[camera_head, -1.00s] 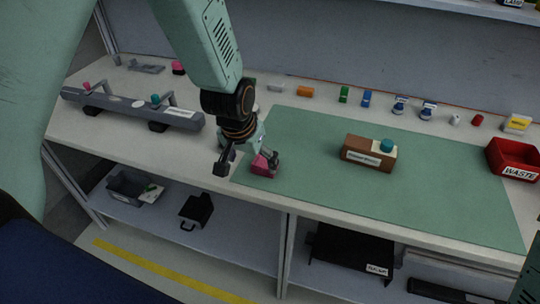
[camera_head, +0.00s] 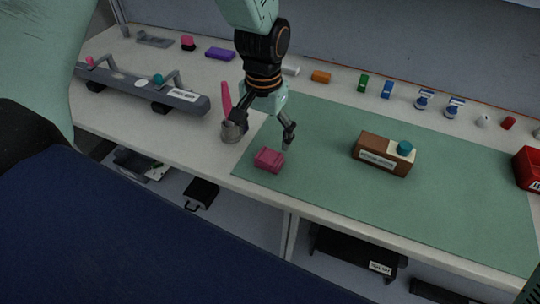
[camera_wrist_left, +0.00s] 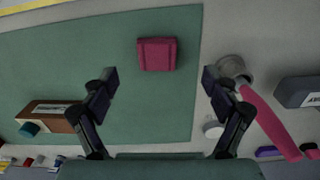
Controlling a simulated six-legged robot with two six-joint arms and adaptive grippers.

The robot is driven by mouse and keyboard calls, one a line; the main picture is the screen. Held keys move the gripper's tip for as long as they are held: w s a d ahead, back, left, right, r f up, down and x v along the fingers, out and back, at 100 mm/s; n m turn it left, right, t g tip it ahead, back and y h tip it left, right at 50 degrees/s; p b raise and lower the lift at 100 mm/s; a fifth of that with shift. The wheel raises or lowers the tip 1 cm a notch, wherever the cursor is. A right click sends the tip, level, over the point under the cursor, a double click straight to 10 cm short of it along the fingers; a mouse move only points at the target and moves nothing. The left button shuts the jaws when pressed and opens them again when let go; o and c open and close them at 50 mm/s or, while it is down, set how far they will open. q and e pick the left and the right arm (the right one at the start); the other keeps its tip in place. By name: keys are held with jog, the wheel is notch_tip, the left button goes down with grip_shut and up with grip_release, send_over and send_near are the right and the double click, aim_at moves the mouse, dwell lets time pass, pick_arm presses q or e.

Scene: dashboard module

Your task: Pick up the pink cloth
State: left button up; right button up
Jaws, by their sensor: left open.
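The pink cloth (camera_head: 268,160) is a small, folded, block-like bundle on the front left part of the green mat (camera_head: 330,203). In the left wrist view the cloth (camera_wrist_left: 157,54) lies ahead of the gap between the fingertips, with green mat around it. My left gripper (camera_head: 265,139) is open and empty, its fingers spread just behind the cloth in the head view. Both open fingers also show in the left wrist view (camera_wrist_left: 160,80), apart from the cloth. Their height above the mat is hard to tell. My right gripper is not in view.
A brown box (camera_head: 383,155) with a teal knob is on the mat. A grey bar fixture (camera_head: 150,91) lies left. A red bin (camera_head: 530,168) is at right. Small parts line the back.

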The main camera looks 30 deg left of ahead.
aim_at(268, 159)
pick_arm(q)
jog(key=f, duration=0.6)
jog(key=shift+d+f+b, duration=0.3)
jog(key=shift+f+b, duration=0.05)
jog(key=shift+s+a+f, duration=0.2)
jog(key=shift+s+f, duration=0.1)
jog(key=shift+f, duration=0.1)
jog(key=shift+w+d, duration=0.3)
jog(key=shift+c, duration=1)
jog(key=shift+s+a, duration=0.2)
jog(key=shift+a, duration=0.05)
jog(key=c, duration=0.5)
jog(key=shift+w+d, duration=0.2)
jog(key=c, duration=0.5)
jog(key=shift+s+a+r, duration=0.1)
jog(key=shift+a+r, duration=0.05)
notch_tip(268, 159, up, 10)
jog(key=shift+f+p, duration=0.15)
jog(key=shift+p, duration=0.4)
